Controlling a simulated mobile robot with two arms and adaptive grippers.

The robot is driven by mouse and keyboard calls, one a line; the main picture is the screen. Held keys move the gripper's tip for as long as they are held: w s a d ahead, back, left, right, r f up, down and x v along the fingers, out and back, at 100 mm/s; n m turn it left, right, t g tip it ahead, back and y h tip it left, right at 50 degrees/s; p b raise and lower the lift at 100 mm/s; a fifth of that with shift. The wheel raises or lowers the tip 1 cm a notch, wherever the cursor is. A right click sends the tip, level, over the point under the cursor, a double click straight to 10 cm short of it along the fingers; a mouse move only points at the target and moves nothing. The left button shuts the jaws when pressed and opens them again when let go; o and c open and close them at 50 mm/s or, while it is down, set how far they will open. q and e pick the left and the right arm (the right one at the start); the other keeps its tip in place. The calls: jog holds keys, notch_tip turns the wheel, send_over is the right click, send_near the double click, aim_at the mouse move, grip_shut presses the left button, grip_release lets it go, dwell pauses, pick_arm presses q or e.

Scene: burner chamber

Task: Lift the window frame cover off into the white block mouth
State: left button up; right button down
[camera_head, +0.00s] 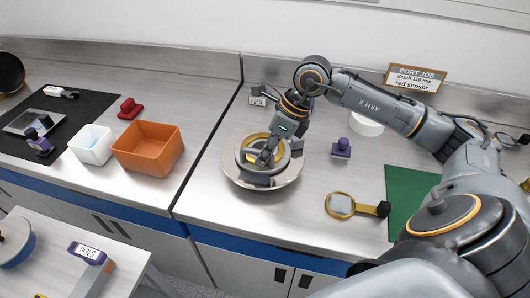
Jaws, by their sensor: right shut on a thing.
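My right gripper (264,161) reaches down at the round grey chamber (285,178) on the counter. It is shut on a part at the yellow ring (246,157) in the chamber's middle; the fingers hide the exact grip. I cannot tell whether this part is the window frame cover. A yellow-rimmed round pane with a black handle (341,205) lies flat to the right. A small white open box (89,158) with a pale blue inside stands on the left counter; I cannot tell whether it is the white block. My left gripper is not in view.
An orange bin (150,166) stands beside the white box, with a red piece (130,108) behind. A purple knob (341,149), a white round piece (366,124) and a green mat (408,190) are on the right. A sign (415,78) stands behind.

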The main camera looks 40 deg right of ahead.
jog(key=shift+r, duration=0.15)
jog(key=shift+r+p, duration=2.6)
jog(key=shift+r, duration=1.4)
